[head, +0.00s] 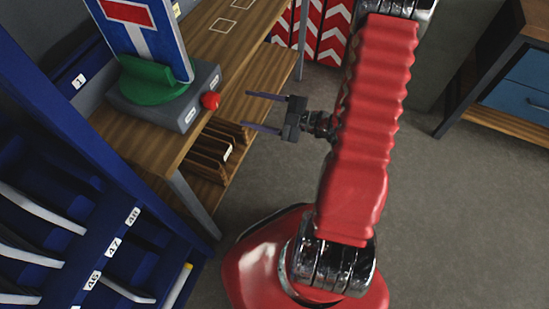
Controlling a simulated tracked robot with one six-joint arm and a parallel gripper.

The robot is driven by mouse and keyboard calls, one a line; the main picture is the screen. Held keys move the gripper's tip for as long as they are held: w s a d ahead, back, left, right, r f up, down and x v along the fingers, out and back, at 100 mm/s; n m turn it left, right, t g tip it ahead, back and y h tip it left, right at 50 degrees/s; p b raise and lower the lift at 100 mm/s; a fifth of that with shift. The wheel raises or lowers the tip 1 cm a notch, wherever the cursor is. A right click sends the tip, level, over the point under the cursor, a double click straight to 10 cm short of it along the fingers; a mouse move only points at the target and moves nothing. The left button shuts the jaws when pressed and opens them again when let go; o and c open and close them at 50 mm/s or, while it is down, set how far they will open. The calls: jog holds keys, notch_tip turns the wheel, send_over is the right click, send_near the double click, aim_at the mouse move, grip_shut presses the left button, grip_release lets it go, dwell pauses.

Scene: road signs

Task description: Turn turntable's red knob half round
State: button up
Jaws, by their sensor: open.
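The turntable (125,113) is a grey box on the wooden table, with a green round holder (150,82) on top. A blue sign (150,50) with a white T and a red bar stands upright in the holder. The red knob (210,101) sticks out from the box's front side, near its right end. My gripper (248,111) is open and empty, out in front of the table edge. Its two thin fingers point left, toward the knob, and look apart from it.
The wooden table (215,45) has a lower shelf (255,95) with upright brown boards. A blue rack (90,215) with numbered slots stands at the lower left. Red and white chevron panels (335,35) stand at the back. A workbench with blue drawers (520,90) is at right. Grey floor lies between.

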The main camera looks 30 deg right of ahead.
jog(key=s+a+m+g+h, duration=0.1)
jog(key=s+m+g, duration=0.6)
jog(key=m, duration=0.9)
jog(key=s+a+m+g+h, duration=0.2)
jog(key=s+m+g+h, duration=0.2)
jog(key=m, duration=1.3)
jog(key=s+g, duration=0.3)
jog(key=s, duration=0.3)
jog(key=shift+s+a+m+h, duration=0.15)
jog(key=shift+m+h, duration=0.15)
